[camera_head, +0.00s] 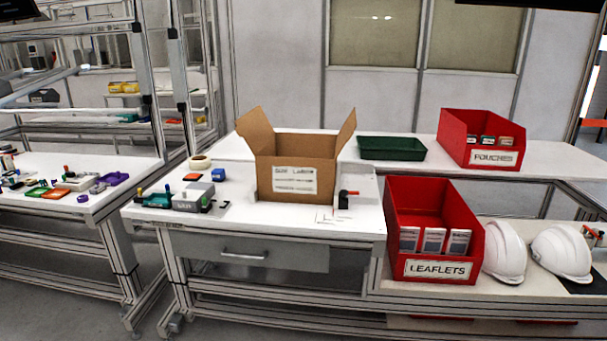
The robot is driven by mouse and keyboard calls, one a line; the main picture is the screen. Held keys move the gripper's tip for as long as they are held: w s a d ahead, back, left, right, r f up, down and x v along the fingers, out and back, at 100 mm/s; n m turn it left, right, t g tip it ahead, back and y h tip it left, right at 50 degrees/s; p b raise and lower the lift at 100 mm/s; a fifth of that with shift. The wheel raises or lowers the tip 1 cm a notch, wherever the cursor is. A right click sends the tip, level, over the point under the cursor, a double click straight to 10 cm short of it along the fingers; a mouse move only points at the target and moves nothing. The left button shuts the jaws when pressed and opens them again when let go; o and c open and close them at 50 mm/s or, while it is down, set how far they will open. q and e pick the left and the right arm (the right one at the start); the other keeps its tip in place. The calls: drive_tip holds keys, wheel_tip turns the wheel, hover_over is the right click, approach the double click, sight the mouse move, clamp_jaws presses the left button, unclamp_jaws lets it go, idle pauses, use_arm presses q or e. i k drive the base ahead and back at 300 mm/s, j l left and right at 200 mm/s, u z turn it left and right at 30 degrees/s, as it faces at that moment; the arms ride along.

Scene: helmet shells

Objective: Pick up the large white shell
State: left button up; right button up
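Two white helmet shells sit on the lower shelf surface at the right, beside the red leaflets bin. The left white shell (505,251) stands close to the bin, turned so that its side profile shows. I cannot tell for sure from this view which of the two is the larger. Neither of my grippers shows in the head view.
The red leaflets bin (441,268) stands directly left of the shells. An open cardboard box (297,166), a green tray (391,148) and a red pouches bin (482,140) stand on the white bench. A small red-and-black item (592,234) lies behind the right shell.

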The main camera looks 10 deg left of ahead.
sight(506, 255)
drive_tip(key=i+l+z, duration=0.35)
drive_tip(key=i+l, duration=0.15)
drive_tip(key=i+l+z, duration=0.3)
drive_tip(key=i+l, duration=0.2)
drive_tip(key=i+l+z, duration=0.35)
drive_tip(key=i, duration=0.25)
